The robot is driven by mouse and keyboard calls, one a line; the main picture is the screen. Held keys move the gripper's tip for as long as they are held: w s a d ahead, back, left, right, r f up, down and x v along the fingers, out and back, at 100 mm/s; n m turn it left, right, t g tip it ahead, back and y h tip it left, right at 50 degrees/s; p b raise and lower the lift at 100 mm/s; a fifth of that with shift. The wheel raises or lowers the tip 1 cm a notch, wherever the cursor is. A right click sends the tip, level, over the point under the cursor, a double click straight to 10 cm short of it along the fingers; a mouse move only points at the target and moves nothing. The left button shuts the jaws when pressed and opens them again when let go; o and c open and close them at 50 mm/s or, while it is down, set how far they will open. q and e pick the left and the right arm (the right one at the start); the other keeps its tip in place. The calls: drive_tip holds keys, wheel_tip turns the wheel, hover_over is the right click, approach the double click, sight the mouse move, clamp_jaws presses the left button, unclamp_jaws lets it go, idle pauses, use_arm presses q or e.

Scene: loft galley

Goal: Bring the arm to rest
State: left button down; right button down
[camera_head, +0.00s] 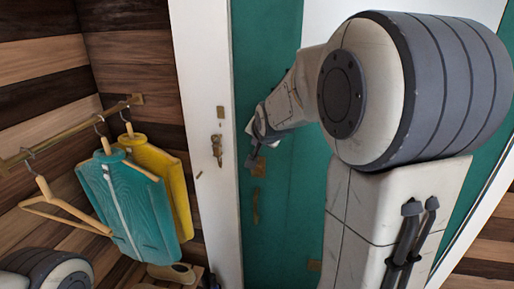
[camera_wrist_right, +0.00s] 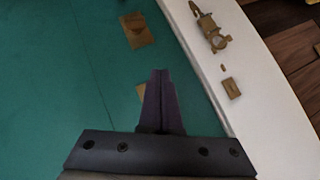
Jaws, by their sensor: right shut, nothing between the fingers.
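My right arm rises large at the right of the head view and reaches in toward the teal door (camera_head: 285,215). My right gripper (camera_head: 252,163) is in front of the door, close to its left edge and near a brass plate (camera_head: 259,168). In the wrist view the right gripper's dark fingers (camera_wrist_right: 160,75) are together with nothing between them, over the teal door (camera_wrist_right: 50,80). I cannot tell whether the fingertips touch the door. My left gripper is out of view; only a rounded part of my left arm shows at the bottom left.
A white door frame (camera_head: 205,110) with a brass latch (camera_head: 217,150) stands left of the door. A brass rail (camera_head: 70,130) on the plank wall holds a teal jacket (camera_head: 125,205), a yellow garment (camera_head: 165,175) and an empty wooden hanger (camera_head: 60,208).

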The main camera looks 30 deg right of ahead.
drive_tip(key=shift+s+r, duration=0.1)
drive_tip(key=shift+r, duration=0.05)
idle(0.4)
drive_tip(key=s+a+f+n+g+y, duration=0.1)
drive_tip(key=s+a+f+n+y, duration=0.2)
drive_tip(key=a, duration=0.4)
drive_tip(key=s+a+f+n+g, duration=0.25)
drive_tip(key=s+a, duration=0.25)
drive_tip(key=a, duration=0.3)
drive_tip(key=s+a+f+n+g+y, duration=0.1)
drive_tip(key=s+a+f+n+y, duration=0.1)
drive_tip(key=s+a+n, duration=0.35)
drive_tip(key=s+a+f+n+g, duration=0.2)
drive_tip(key=s+a+n, duration=0.1)
drive_tip(key=s, duration=0.6)
drive_tip(key=s+a+f+n+g, duration=0.3)
drive_tip(key=s+a+n, duration=0.1)
drive_tip(key=s, duration=0.5)
drive_tip(key=shift+a+n+h, duration=0.3)
drive_tip(key=shift+a, duration=0.35)
